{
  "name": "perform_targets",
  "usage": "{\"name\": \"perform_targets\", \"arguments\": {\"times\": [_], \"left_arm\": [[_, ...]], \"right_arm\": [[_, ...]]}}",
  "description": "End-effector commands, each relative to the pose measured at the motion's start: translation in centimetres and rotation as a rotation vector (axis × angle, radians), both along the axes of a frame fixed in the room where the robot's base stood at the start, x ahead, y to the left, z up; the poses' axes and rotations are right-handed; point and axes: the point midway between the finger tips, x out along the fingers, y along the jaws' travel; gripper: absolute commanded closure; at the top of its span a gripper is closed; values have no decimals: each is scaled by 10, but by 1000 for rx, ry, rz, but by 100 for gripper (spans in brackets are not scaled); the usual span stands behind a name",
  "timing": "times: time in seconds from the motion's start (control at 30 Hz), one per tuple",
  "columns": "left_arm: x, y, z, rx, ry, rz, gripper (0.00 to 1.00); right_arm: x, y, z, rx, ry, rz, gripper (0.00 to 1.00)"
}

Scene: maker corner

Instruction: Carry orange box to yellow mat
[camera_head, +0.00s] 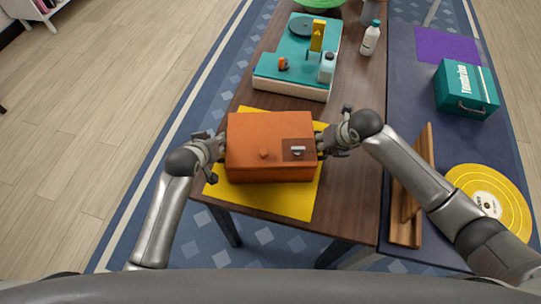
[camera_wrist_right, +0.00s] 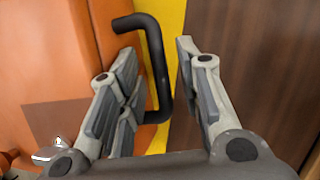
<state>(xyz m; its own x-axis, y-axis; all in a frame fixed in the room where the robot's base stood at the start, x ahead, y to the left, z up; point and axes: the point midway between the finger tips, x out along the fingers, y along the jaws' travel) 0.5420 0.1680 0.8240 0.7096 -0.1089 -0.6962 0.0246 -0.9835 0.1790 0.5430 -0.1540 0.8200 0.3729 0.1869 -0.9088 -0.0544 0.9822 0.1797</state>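The orange box (camera_head: 262,135) is over the yellow mat (camera_head: 300,205), at the near end of the wooden table. It looks level and seems to rest on the mat, though a small gap beneath it cannot be ruled out. My right gripper (camera_head: 324,141) is at the box's right side. In the right wrist view its fingers (camera_wrist_right: 157,60) are apart, with the box's black bar handle (camera_wrist_right: 153,50) between them and clear space beside the right finger. My left gripper (camera_head: 221,146) is at the box's left side. Its fingertips and any handle there are too hidden to judge.
Behind the box, a teal-topped machine (camera_head: 294,60) and a white bottle (camera_head: 370,38) stand on the wooden table (camera_head: 355,85). On the dark surface at right are a teal box (camera_head: 466,90), a wooden stand (camera_head: 408,212) and a yellow disc (camera_head: 515,200).

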Motion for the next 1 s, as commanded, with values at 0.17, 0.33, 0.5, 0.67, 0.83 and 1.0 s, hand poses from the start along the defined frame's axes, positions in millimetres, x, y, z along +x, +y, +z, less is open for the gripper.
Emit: {"name": "perform_targets", "arguments": {"times": [0.17, 0.33, 0.5, 0.67, 0.83, 1.0], "left_arm": [[-9, 1, 8, -1, -1, -1, 67], [-25, 4, 25, -1, -1, -1, 67], [-42, 6, 41, 1, -1, -1, 67], [-52, 8, 51, 0, 0, 0, 67], [-56, 9, 55, 0, 0, 0, 67], [-57, 9, 55, 0, 0, 0, 67]], "right_arm": [[0, 1, 0, 2, 0, 1, 67], [0, 1, 0, 3, 0, 1, 67], [0, 1, 0, 3, 0, 1, 67], [0, 1, 0, 3, 0, 1, 67], [-1, 1, 3, 2, -1, 2, 67], [-8, -4, 21, 1, -3, 2, 67]]}}
